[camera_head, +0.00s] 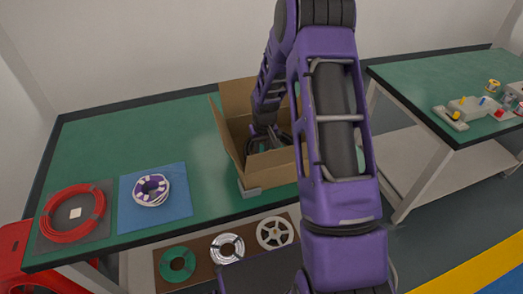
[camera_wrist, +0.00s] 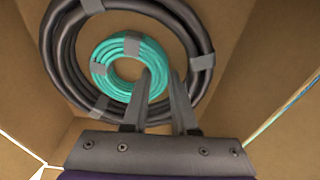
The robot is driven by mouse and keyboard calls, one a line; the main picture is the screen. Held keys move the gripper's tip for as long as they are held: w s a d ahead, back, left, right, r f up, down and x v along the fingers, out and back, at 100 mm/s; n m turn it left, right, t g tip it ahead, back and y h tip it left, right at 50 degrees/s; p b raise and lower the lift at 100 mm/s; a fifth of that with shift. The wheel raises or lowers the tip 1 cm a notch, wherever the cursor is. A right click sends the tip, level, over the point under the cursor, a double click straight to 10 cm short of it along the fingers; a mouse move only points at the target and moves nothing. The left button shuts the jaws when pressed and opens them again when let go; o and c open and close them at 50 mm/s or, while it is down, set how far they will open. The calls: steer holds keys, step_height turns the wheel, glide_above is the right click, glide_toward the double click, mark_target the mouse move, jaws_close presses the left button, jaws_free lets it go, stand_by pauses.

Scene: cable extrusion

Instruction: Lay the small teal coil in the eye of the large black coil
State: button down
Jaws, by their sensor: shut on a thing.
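The small teal coil (camera_wrist: 112,48), bound with grey tape, shows in the wrist view within the eye of the large black coil (camera_wrist: 58,60). The black coil lies in a cardboard box (camera_head: 270,166) and has grey tape bands. My gripper (camera_wrist: 161,72) is shut on the right side of the teal coil's ring, one finger in its hole and one outside it. I cannot tell whether the teal coil touches the box floor. In the head view my gripper is down inside the box, and my arm and the box walls hide most of the coils.
On the green table (camera_head: 110,140), a red coil (camera_head: 46,222) lies on a grey mat and a purple-and-white spool (camera_head: 151,188) on a blue mat (camera_head: 180,212). Several reels rest on the lower shelf (camera_head: 203,262). Another table (camera_head: 420,90) at right holds small parts. The box walls stand close around my gripper.

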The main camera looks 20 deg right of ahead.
steer(key=shift+r, duration=0.1)
steer(key=shift+f, duration=0.2)
steer(key=c, duration=1)
jaws_free()
steer(key=r, duration=0.4)
steer(key=s+r, duration=0.1)
steer(key=r, duration=0.3)
steer(key=s+r, duration=0.1)
steer(key=r, duration=0.3)
steer(key=shift+r+p, duration=0.15)
steer(key=shift+p, duration=0.2)
steer(key=shift+w, duration=0.1)
